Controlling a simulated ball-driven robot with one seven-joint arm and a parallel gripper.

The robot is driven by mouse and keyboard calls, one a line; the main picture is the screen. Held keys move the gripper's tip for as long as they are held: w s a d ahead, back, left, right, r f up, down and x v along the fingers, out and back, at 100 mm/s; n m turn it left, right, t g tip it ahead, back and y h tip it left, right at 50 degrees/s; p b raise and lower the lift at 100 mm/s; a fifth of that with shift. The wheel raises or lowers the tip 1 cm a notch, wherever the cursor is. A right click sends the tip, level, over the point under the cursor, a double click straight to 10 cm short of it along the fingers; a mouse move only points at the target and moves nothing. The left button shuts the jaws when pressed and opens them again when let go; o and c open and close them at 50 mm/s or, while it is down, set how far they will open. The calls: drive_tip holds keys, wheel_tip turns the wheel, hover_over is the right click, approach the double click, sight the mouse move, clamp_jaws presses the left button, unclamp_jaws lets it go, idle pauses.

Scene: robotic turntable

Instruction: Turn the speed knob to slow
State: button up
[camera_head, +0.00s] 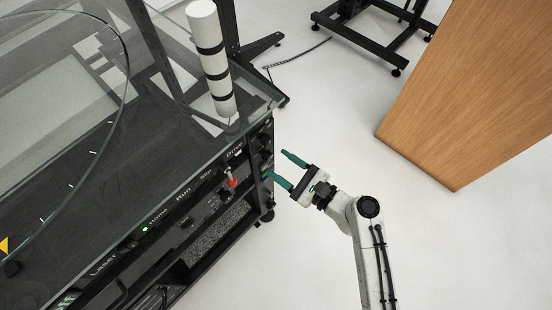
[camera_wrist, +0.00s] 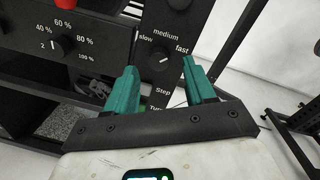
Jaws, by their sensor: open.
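The speed knob (camera_wrist: 159,58) is a round black dial on the black control panel (camera_wrist: 105,32) in the wrist view. The labels slow, medium and fast run around its upper side, slow at left and fast at right. A small light mark shows on the knob, but its exact setting is hard to read. My gripper (camera_wrist: 159,66) is open, with its two teal fingers on either side of the knob in the picture. No contact shows. In the head view my gripper (camera_head: 275,163) is at the right end of the panel front, where the knob is hard to make out.
A glass-topped table (camera_head: 150,130) carries a white banded cylinder (camera_head: 211,60). A wooden block (camera_head: 470,90) stands at right. Open floor lies around my arm.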

sight(267, 156)
drive_tip(key=shift+x, duration=1.4)
drive_tip(key=shift+s, duration=0.1)
clamp_jaws()
